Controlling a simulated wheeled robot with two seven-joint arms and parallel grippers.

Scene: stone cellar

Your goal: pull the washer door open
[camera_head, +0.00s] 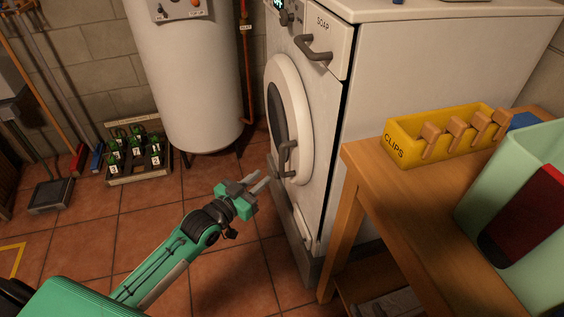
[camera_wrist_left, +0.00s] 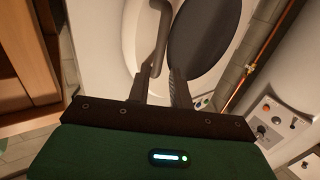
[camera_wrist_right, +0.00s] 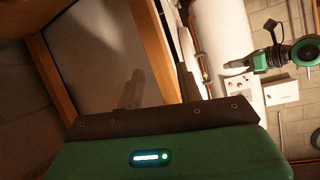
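The white washer (camera_head: 430,60) stands at centre right with its round door (camera_head: 302,110) closed, as far as I can see. The door has a dark glass and a grey bar handle (camera_head: 287,158). My left gripper (camera_head: 262,182) is open just below and left of the handle in the head view. In the left wrist view the handle (camera_wrist_left: 161,28) lies ahead of the open left fingers (camera_wrist_left: 160,78), close to the left fingertip; I cannot tell if they touch. My right gripper (camera_wrist_right: 160,80) is open and empty, and is outside the head view.
A wooden table (camera_head: 365,190) stands right of the door, bearing a yellow clips box (camera_head: 407,148) and a pale green bin (camera_head: 530,165). A white boiler (camera_head: 190,80) and a bottle crate (camera_head: 140,178) stand at the back left. The tiled floor before the washer is clear.

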